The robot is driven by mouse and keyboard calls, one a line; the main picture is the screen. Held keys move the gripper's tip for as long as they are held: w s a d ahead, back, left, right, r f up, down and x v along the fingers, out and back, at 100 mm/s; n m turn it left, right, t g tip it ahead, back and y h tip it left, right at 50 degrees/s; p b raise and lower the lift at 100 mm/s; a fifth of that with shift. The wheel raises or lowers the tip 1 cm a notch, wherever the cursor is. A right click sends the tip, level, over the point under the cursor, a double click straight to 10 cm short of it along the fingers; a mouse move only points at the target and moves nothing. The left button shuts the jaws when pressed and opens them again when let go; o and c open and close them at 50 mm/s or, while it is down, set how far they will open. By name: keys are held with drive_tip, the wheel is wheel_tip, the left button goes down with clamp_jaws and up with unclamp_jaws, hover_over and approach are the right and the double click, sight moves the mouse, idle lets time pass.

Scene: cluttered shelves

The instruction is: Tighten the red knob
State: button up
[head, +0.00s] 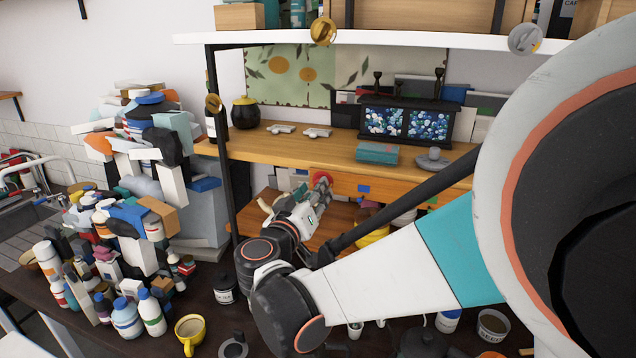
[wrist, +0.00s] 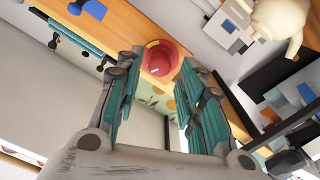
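The red knob (head: 322,176) shows in the head view just beyond my gripper (head: 315,194), near the front edge of the wooden shelf. In the wrist view the red knob (wrist: 161,60) is round with a pale mark and sits on an orange wooden strip. My gripper (wrist: 160,85) is open there, with teal-padded fingers on either side and the knob between their far ends. A gap shows on the left, and the right finger is close to the knob's edge. I cannot tell whether either finger touches it.
A wooden shelf (head: 280,148) holds a black jar (head: 245,113), a teal box (head: 377,153) and a dark floral box (head: 408,122). A tall pile of clutter stands to the left. A yellow mug (head: 190,332) and bottles crowd the counter. Black shelf posts stand near my arm.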

drive_tip(key=shift+w, duration=0.1)
drive_tip(key=shift+x, duration=1.15)
drive_tip(key=c, duration=0.8)
